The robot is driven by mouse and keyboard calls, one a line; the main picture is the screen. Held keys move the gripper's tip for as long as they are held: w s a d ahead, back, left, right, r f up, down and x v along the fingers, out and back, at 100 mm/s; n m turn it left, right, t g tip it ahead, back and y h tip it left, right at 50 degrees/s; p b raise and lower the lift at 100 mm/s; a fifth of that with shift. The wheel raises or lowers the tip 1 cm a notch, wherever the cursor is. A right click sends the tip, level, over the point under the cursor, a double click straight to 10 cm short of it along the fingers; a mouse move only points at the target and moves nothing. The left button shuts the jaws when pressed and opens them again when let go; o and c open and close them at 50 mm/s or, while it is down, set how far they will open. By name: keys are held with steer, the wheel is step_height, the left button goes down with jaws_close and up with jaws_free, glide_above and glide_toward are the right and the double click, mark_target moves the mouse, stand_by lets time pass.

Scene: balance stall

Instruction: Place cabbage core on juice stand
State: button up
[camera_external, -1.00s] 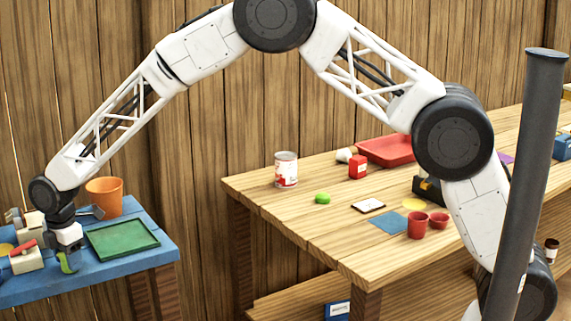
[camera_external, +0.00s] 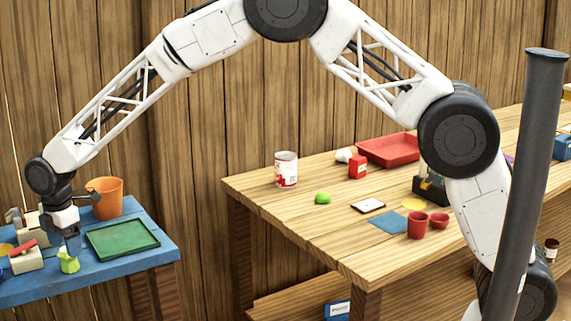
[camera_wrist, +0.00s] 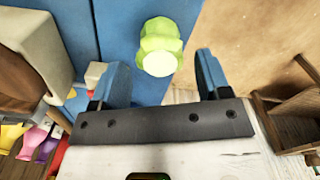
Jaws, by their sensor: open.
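The cabbage core (camera_external: 69,262), light green with a pale cut end, is at the front of the blue table at the left. In the wrist view the cabbage core (camera_wrist: 158,48) shows against the blue tabletop, between the lines of the two fingers and mostly beyond their tips. My gripper (camera_external: 71,246) is open just above it, with blue fingers; in the wrist view my gripper (camera_wrist: 163,68) has nothing clamped in it. Whether a finger touches the core I cannot tell. I cannot tell for sure which thing is the juice stand.
A green tray (camera_external: 122,240) and an orange cup (camera_external: 104,196) are on the blue table (camera_external: 150,268). A pale block with a red top (camera_external: 27,260) stands left of the core. The wooden table (camera_external: 290,221) holds a can (camera_external: 286,170), a red tray (camera_external: 388,150) and red cups.

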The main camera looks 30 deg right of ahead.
step_height(320, 180, up, 8)
stand_by(0.5)
steer(key=shift+d, duration=0.1)
stand_by(0.7)
steer(key=d+r+m, duration=0.3)
steer(key=d+r, duration=0.3)
steer(key=d, duration=0.5)
steer(key=d+r+m, duration=0.3)
steer(key=d+r, duration=0.4)
steer(key=d, duration=0.5)
steer(key=s+d+r+m+t, duration=0.1)
steer(key=s+d+r+m, duration=0.25)
steer(key=d, duration=0.55)
steer(key=s+d+r+m, duration=0.25)
steer(key=s+d, duration=0.25)
steer(key=d, duration=0.5)
steer(key=s+d+r+m+t, duration=0.15)
steer(key=s+d+m, duration=0.35)
steer(key=s+d, duration=1.05)
steer(key=s+d+f+m, duration=0.2)
steer(key=s+d+m, duration=0.1)
steer(key=s+d, duration=0.2)
steer(key=s+d+f+m, duration=0.2)
steer(key=s+d, duration=0.2)
steer(key=s, duration=0.6)
steer(key=shift+s+d+f+m, duration=0.15)
steer(key=shift+s+d+m, duration=0.1)
steer(key=shift+d+m, duration=0.15)
